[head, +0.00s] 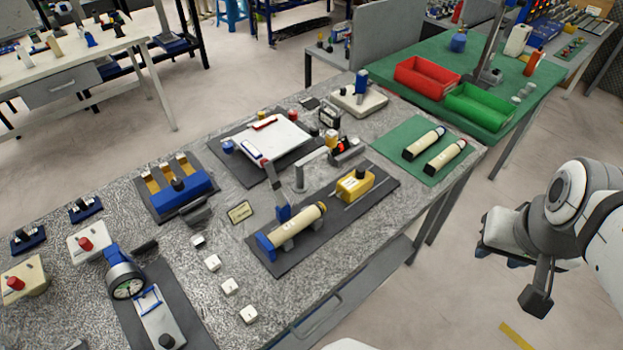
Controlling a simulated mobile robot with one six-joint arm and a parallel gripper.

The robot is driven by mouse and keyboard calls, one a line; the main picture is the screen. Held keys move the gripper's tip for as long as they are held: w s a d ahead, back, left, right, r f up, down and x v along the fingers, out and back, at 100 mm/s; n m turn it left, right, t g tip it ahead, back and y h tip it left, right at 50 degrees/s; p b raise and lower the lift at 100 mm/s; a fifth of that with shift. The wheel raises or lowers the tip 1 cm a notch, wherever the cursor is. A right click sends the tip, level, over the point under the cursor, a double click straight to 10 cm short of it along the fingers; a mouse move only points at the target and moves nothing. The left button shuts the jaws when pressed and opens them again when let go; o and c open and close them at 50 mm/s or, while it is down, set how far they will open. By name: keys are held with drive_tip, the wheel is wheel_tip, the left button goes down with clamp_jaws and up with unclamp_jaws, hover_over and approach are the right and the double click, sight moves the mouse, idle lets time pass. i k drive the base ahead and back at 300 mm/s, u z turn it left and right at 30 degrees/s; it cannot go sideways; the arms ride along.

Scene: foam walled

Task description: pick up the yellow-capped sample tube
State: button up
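A cream tube (300,230) with a yellowish end lies tilted across a blue-ended cradle on a dark mat, near the front edge of the speckled bench. Two more cream tubes, a left one (424,143) and a right one (445,155), lie side by side on a green mat, with dark ends. My gripper (500,254) is at the right, over the floor beyond the bench edge and apart from all tubes. Its fingers are mostly hidden.
A yellow block (355,184) sits beside the cradle. A small post (299,177) rises behind it. Several white cubes, a blue fixture (182,190) and a dial gauge (126,280) crowd the left. A green table (520,75) holds red and green bins. Floor at the right is clear.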

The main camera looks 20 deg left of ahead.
sight(284, 232)
drive_tip(key=u, duration=0.75)
drive_tip(key=k, duration=0.45)
drive_tip(key=u, duration=0.15)
drive_tip(key=i, duration=0.5)
drive_tip(key=u, duration=0.05)
